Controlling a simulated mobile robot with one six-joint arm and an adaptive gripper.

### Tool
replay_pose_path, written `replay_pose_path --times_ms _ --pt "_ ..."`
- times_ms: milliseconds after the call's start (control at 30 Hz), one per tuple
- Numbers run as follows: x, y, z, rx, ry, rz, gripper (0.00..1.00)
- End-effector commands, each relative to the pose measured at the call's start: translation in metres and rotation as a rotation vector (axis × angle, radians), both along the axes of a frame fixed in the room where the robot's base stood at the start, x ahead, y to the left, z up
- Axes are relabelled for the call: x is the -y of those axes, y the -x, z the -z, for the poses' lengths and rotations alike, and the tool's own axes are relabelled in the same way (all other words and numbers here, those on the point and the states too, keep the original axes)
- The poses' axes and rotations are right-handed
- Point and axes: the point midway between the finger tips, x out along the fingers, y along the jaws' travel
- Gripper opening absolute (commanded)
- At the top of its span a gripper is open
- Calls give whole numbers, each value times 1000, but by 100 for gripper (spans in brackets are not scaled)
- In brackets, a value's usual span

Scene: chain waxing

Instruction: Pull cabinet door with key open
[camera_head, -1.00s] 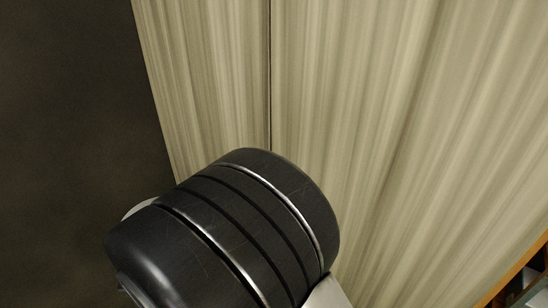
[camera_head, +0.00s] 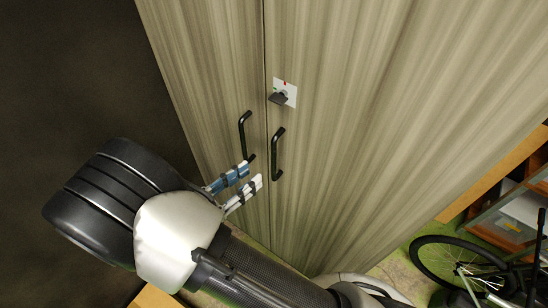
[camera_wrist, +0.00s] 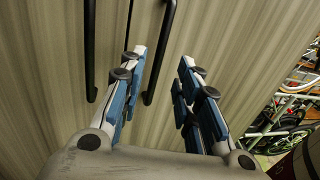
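A tall wood-grain cabinet has two doors with a dark seam between them. The right door (camera_head: 340,130) carries a white lock plate (camera_head: 290,92) with a dark key (camera_head: 278,98) in it. A black bar handle (camera_head: 277,155) is below the key, and another black handle (camera_head: 244,135) is on the left door (camera_head: 215,90). My gripper (camera_head: 253,171) is open and empty near the lower handle ends. In the wrist view, the right door's handle (camera_wrist: 165,30) appears between my open fingers (camera_wrist: 162,57), and the left handle (camera_wrist: 90,50) lies left of them. I cannot tell the remaining gap.
A bicycle (camera_head: 440,262) and a wooden shelf unit (camera_head: 510,220) stand at the right. A dark area (camera_head: 80,80) fills the left side. Both cabinet doors are closed.

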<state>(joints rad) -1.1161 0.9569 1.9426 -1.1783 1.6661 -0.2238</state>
Motion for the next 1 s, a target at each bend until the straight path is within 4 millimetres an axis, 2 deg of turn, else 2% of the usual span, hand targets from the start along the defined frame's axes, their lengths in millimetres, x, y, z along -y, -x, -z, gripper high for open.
replay_pose_path --times_ms 33,200,400,600,867,1000 --pt "10 -7 1 -1 -1 5 30" --pt "38 -31 1 -1 0 6 30" --pt "61 -52 1 1 -1 4 30" --pt "71 -61 0 0 -1 1 30" --pt "72 -61 0 0 -1 0 30" --pt "72 -61 0 0 -1 1 22"
